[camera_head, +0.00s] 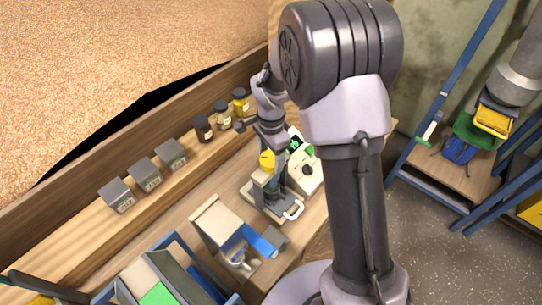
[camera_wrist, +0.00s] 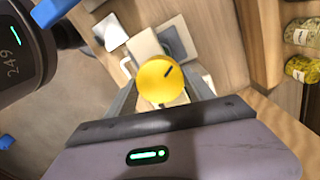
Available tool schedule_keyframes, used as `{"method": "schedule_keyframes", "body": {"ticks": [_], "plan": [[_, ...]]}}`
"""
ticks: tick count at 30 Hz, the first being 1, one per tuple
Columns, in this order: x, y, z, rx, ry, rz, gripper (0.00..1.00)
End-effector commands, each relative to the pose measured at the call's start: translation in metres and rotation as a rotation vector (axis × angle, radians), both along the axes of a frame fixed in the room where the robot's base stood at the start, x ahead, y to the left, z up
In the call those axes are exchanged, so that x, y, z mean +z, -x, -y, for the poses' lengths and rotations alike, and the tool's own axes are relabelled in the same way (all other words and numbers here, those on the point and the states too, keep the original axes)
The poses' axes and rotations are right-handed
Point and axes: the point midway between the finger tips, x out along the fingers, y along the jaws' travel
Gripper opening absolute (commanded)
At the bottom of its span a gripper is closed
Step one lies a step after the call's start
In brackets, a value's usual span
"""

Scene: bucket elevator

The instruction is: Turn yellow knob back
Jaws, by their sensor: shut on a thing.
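The yellow knob (camera_head: 267,161) sits on top of a small grey and white device (camera_head: 262,196) with a white handle, on the wooden bench. In the wrist view the knob (camera_wrist: 160,80) is a round yellow disc with a dark slot mark pointing up and to the right. My gripper (camera_head: 268,150) reaches down over it from above. In the wrist view my gripper's two grey fingers (camera_wrist: 162,86) are on either side of the knob and shut on it. The exact contact at the fingertips is partly hidden by the knob.
A white device with a green display (camera_head: 305,172) stands close on the right. A white box with a blue flap (camera_head: 222,226) is in front. Several jars (camera_head: 222,114) and grey boxes (camera_head: 145,174) line the ledge behind. A blue-framed shelf (camera_head: 455,165) stands at right.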

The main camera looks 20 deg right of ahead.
Motion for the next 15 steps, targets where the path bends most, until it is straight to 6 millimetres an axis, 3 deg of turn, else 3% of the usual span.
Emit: {"method": "schedule_keyframes", "body": {"ticks": [15], "plan": [[0.0016,-0.0009,0.0000,0.486,0.000,0.002,0.21]]}}
